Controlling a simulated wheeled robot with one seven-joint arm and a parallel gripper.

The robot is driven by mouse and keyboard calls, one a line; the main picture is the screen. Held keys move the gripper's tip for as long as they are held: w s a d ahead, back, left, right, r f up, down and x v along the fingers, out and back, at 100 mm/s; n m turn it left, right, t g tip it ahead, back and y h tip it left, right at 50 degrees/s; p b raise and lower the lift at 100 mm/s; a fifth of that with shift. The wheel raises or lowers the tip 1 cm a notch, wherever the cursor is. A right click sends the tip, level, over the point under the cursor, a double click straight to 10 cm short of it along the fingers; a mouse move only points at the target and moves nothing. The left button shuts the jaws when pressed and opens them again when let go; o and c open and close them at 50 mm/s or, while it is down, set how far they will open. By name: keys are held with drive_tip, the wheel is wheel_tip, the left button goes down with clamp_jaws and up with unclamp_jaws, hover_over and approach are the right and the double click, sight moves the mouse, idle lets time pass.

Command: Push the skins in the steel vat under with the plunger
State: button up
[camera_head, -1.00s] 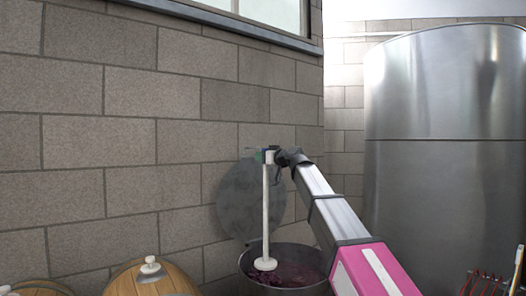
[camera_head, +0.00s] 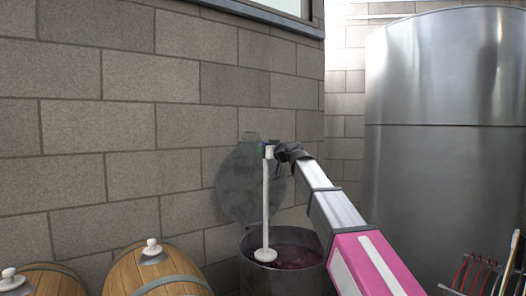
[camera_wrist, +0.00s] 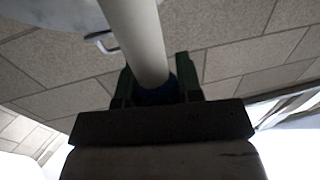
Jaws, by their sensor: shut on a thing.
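The steel vat (camera_head: 248,274) stands open against the block wall, with dark red skins (camera_head: 300,256) inside. Its round grey lid (camera_head: 238,185) stands upright behind it. The plunger (camera_head: 265,205) is a white rod with a round disc (camera_head: 265,255) at its lower end. It hangs about upright, with the disc over the left part of the vat's opening at or near the skins; I cannot tell if it touches. My gripper (camera_head: 268,152) is shut on the plunger near its top. In the wrist view, the fingers of my gripper (camera_wrist: 158,85) close around the white rod (camera_wrist: 135,35).
Wooden barrels (camera_head: 150,275) with white bungs stand at the lower left. A large steel tank (camera_head: 445,150) fills the right side. A rack with red and dark rods (camera_head: 475,275) is at the lower right. The block wall (camera_head: 120,130) is close behind the vat.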

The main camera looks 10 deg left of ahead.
wheel_tip(320, 180, down, 10)
drive_tip(key=shift+f, duration=0.25)
idle(1.3)
idle(0.4)
wheel_tip(320, 180, up, 12)
idle(1.2)
drive_tip(key=shift+r, duration=0.15)
wheel_tip(320, 180, up, 9)
idle(0.7)
idle(0.4)
